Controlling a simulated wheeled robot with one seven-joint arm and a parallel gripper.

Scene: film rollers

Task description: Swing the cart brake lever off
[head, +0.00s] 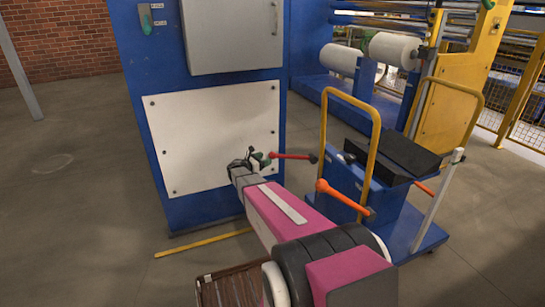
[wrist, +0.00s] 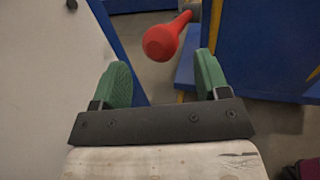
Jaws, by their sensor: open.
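A red lever (head: 292,156) with a rounded end points left from a dark pivot by the blue cart (head: 405,240). A second, orange-red lever (head: 342,196) slants across the cart's near side.
A blue cabinet (head: 140,80) with a white panel (head: 215,135) stands close behind and left of my gripper. White rollers (head: 395,49) are behind. Open floor lies left.

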